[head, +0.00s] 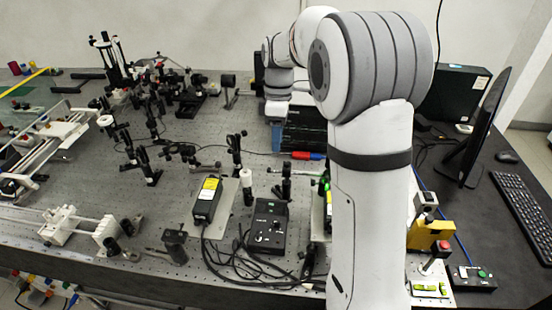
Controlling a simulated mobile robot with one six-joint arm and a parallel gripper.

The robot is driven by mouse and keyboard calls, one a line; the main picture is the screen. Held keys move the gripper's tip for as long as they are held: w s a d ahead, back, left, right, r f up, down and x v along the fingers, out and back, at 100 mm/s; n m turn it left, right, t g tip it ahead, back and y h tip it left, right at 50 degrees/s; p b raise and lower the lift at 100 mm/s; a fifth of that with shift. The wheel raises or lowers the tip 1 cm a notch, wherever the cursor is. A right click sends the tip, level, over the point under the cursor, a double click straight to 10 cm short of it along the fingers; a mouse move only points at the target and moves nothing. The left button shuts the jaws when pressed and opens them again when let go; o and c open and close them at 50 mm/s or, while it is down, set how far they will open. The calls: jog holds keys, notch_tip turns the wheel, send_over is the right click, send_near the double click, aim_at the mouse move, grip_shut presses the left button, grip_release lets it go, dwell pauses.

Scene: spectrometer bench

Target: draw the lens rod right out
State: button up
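My arm rises in the right middle of the head view and bends back over the bench.
The perforated optical bench (100,215) is crowded with mounts and rails. A yellow-labelled black box (207,198) and a black control box (268,226) with cables stand in front.

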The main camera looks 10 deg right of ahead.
jog(key=f, duration=0.2)
jog(key=s+f, duration=0.1)
jog(key=f, duration=0.2)
jog(key=f+p, duration=0.1)
jog(key=f, duration=0.1)
jog(key=shift+s+a+f, duration=0.2)
jog(key=shift+s+a, duration=0.05)
jog(key=shift+c, duration=0.4)
grip_shut()
